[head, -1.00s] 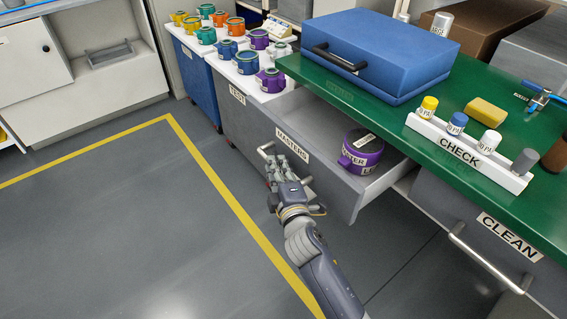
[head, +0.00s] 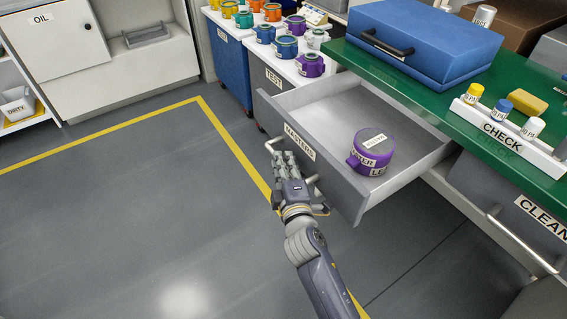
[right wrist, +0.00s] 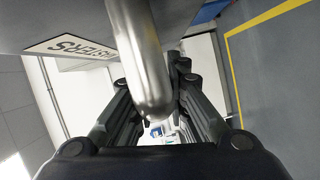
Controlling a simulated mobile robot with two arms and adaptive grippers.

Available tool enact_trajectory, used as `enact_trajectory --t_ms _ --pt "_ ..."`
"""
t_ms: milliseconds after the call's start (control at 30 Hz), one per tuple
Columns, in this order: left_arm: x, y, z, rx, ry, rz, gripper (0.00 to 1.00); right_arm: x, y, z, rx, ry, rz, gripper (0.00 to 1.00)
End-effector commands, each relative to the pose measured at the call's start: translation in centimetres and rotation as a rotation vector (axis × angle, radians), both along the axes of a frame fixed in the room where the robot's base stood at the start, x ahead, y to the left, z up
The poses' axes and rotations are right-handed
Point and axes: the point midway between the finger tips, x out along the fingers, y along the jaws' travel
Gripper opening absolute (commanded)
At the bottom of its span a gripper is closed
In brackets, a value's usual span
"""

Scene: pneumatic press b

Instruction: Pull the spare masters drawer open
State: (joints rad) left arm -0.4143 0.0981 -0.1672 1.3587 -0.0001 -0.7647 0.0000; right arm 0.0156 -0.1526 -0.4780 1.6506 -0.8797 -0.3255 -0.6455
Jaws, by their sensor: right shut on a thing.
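The grey drawer labelled MASTERS (head: 345,178) stands well out from under the green bench in the head view. A purple round master (head: 372,150) with white labels lies inside it, towards the right. My right gripper (head: 284,160) is at the drawer's front, shut on the bar handle (head: 272,144). In the right wrist view the metal handle (right wrist: 140,65) runs between the fingers (right wrist: 155,110), with the MASTERS label (right wrist: 75,45) beside it. My left gripper is not in view.
A blue case (head: 425,40) and the CHECK rack (head: 505,138) stand on the green bench top (head: 440,98). The CLEAN drawer (head: 520,205) is at right, with its bar handle sticking out. The floor (head: 130,215) left of my arm is clear.

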Motion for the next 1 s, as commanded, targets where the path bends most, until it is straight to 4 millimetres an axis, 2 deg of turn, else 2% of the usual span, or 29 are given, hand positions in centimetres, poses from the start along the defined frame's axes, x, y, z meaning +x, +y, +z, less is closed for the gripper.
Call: enact_trajectory --t_ms 133,167,200,233,267,667,767,1000 --pt "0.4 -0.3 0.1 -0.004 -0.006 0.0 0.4 0.0 0.0 -0.1 0.0 0.002 -0.001 0.0" --pt "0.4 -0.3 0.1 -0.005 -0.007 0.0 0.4 0.0 0.0 -0.1 0.0 0.002 -0.001 0.17" --pt "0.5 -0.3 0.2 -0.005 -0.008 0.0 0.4 0.0 0.0 -0.1 0.0 0.002 -0.001 0.26" --pt "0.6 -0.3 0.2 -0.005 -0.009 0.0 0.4 0.0 0.0 -0.1 0.0 0.002 -0.001 0.33" --pt "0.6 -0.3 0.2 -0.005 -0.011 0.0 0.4 0.0 0.0 -0.1 0.0 0.002 -0.001 0.35" --pt "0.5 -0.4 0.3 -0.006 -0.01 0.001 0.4 -0.4 -0.1 0.0 0.001 0.001 0.0 0.35" --pt "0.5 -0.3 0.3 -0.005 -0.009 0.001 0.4 -1.6 -0.4 0.0 0.001 0.002 0.0 0.35" --pt "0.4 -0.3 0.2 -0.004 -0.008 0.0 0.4 -6.5 -1.6 0.3 0.001 0.004 0.0 0.35"
